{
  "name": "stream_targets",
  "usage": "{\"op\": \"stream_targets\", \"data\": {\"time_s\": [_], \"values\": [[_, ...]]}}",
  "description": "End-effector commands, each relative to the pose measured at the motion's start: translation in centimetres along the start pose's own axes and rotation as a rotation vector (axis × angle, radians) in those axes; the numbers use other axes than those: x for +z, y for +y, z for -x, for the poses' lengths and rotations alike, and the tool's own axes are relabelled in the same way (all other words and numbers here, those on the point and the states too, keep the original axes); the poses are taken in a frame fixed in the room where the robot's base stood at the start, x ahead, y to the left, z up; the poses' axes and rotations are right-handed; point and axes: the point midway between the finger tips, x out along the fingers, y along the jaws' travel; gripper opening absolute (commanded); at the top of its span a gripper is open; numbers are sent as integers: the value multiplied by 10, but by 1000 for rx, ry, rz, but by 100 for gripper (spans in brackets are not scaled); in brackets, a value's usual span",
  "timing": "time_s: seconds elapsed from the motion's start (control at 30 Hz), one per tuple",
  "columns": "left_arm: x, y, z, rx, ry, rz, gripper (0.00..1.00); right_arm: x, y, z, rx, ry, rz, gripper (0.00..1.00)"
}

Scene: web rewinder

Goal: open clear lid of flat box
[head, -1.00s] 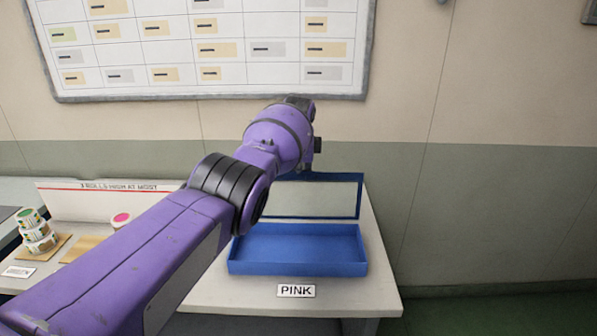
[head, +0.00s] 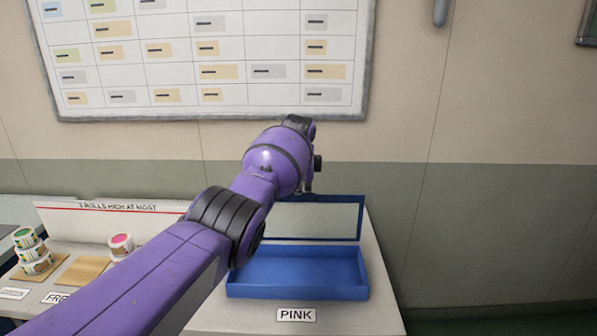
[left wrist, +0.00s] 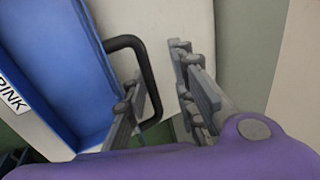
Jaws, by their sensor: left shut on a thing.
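The flat blue box (head: 297,285) stands on the table behind a "PINK" label. Its lid, a blue frame with a clear pane (head: 318,221), stands raised along the box's rear edge, so the empty-looking inside shows. In the left wrist view, a dark bent handle (left wrist: 152,80) juts from a blue edge (left wrist: 92,40) and passes between the fingers of my left gripper (left wrist: 157,70). That gripper is shut on the handle, though the contact is hard to make out. In the head view my left wrist hides the lid's upper left and most of the gripper. My right gripper is not in view.
The white table (head: 372,300) ends just right of the box. Stacked rolls (head: 32,252) and a pink-centred roll (head: 121,244) stand at the left, before a low white board (head: 110,218). A wall chart (head: 215,60) hangs behind. Floor at the right is clear.

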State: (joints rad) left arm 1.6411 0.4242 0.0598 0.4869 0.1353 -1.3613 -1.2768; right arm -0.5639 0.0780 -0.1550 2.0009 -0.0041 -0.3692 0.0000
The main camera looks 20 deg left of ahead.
Motion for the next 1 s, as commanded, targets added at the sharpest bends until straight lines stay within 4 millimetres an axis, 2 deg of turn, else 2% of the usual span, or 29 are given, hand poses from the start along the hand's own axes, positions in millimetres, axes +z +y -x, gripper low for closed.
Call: {"op": "stream_targets", "data": {"time_s": [0.03, 0.13, 0.27, 0.4, 0.5, 0.7, 1.0], "values": [[3, 0, -2, -13, -5, -2, 17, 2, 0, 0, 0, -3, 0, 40], [3, 1, 11, -17, -4, -3, 17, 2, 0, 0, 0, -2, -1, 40], [2, -3, 42, -27, -2, -1, 17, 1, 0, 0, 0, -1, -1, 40], [3, -6, 84, -37, -1, 1, 17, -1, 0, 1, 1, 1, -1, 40], [2, -5, 104, -34, 2, 1, 17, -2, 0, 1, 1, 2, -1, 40], [2, 1, 123, -22, 0, 2, 17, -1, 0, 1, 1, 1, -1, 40], [1, 3, 128, -16, 0, 0, 17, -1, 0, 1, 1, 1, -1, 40]]}}
